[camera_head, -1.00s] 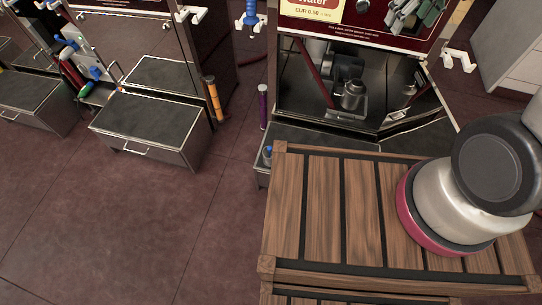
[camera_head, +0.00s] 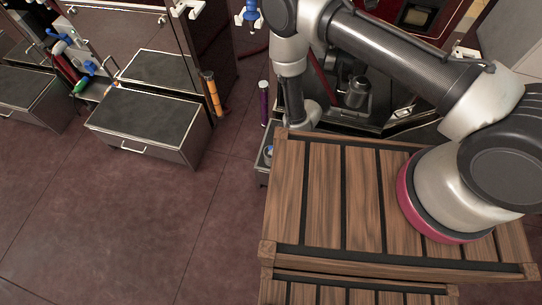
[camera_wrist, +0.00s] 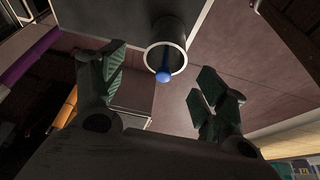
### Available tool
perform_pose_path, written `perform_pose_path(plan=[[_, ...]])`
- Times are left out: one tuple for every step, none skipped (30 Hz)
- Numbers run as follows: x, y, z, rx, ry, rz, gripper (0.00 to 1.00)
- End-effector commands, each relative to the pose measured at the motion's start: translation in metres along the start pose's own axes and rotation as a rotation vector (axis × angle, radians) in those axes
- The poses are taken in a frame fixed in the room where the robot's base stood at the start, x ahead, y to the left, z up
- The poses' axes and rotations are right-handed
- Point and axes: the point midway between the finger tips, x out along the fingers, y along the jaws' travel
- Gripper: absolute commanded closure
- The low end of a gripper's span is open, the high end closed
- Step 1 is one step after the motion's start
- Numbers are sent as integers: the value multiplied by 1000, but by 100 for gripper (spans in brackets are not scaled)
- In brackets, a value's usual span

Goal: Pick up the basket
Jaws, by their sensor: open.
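A round grey metal holder (camera_wrist: 167,48) with a blue-tipped rod (camera_wrist: 164,77) inside shows in the wrist view; it may be the basket, but I cannot tell. A small grey and blue thing (camera_head: 268,154), perhaps the same one, shows in the head view by the wooden top's far left corner. My gripper (camera_wrist: 160,84) is open, its green ridged fingers apart on either side of the blue tip. The holder appears beyond the fingers, and nothing is clearly held. In the head view my arm reaches down behind the wooden top, and the fingers are hidden.
The slatted wooden top (camera_head: 325,205) fills the front right. A grey step box (camera_head: 150,125) with a handle stands left. An orange tube (camera_head: 212,96) and a purple tube (camera_head: 263,103) stand near the machines. A steel canister (camera_head: 356,92) sits in the machine. The left floor is clear.

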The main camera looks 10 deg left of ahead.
Motion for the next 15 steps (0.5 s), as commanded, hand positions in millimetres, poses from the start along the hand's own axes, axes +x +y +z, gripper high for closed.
perform_pose_path(plan=[[7,-6,3,-9,6,-6,27],[10,-8,4,-13,10,-8,27],[15,-9,4,-16,14,-9,27],[19,-9,4,-17,15,-10,27],[22,-10,4,-17,15,-10,27],[27,-10,4,-17,16,-10,27],[31,-10,4,-16,15,-10,27],[34,-9,4,-17,15,-10,27],[40,-10,4,-17,14,-10,27],[43,-10,4,-17,15,-10,27],[47,-9,3,-17,15,-9,27],[54,-10,4,-16,14,-10,27],[59,-9,4,-16,14,-10,27],[64,-9,4,-16,14,-9,27],[70,-9,4,-16,13,-10,27]])
